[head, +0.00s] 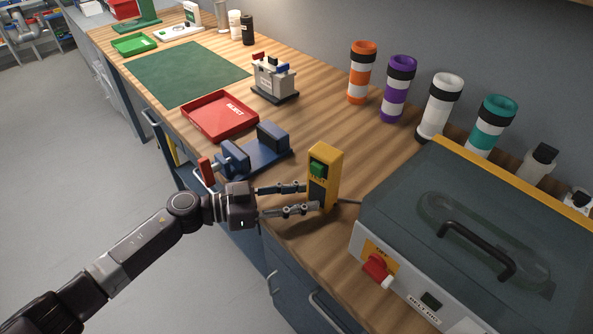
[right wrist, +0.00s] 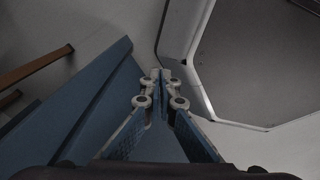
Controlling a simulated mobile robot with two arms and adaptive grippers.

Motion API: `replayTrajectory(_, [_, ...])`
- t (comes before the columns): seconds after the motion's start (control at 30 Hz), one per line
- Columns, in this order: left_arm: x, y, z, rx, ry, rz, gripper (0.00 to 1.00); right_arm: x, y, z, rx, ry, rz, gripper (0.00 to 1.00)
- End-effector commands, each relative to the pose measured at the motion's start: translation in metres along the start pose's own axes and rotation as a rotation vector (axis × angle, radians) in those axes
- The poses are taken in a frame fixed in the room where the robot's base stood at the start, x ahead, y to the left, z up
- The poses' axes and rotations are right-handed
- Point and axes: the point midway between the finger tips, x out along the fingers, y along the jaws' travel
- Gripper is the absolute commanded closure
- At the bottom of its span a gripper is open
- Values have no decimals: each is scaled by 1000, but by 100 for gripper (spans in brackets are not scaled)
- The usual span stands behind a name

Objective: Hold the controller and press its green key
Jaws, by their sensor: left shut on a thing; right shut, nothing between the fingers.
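The controller (head: 331,168) is a yellow upright box with a dark front panel, in the head view near the front edge of the wooden bench. Its green key (head: 317,169) faces left, towards my left arm. My left gripper (head: 311,197) reaches in from the left, and its fingers are closed on the lower part of the controller. A cable runs from the controller to the right. My right gripper (right wrist: 166,76) is seen only in the right wrist view, with its fingertips together and nothing between them.
A grey-lidded test machine (head: 490,240) with a red switch stands to the right of the controller. A blue vise (head: 262,152) and a red tray (head: 220,117) lie to its left. Several banded tubes (head: 397,90) stand along the wall. The floor at left is clear.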

Motion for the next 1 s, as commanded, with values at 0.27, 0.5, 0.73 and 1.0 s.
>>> replayTrajectory(0.27, [0,0,0,0,0,1,100,0,-4,-1,-1,1,-5,100])
replayTrajectory(0.5, [0,0,0,0,0,1,93,0,0,0,-3,0,-1,100])
replayTrajectory(0.73, [0,0,0,0,0,1,67,0,4,1,-4,-1,4,100])
replayTrajectory(1.0, [0,0,0,0,0,1,42,0,5,1,-3,-1,5,100])
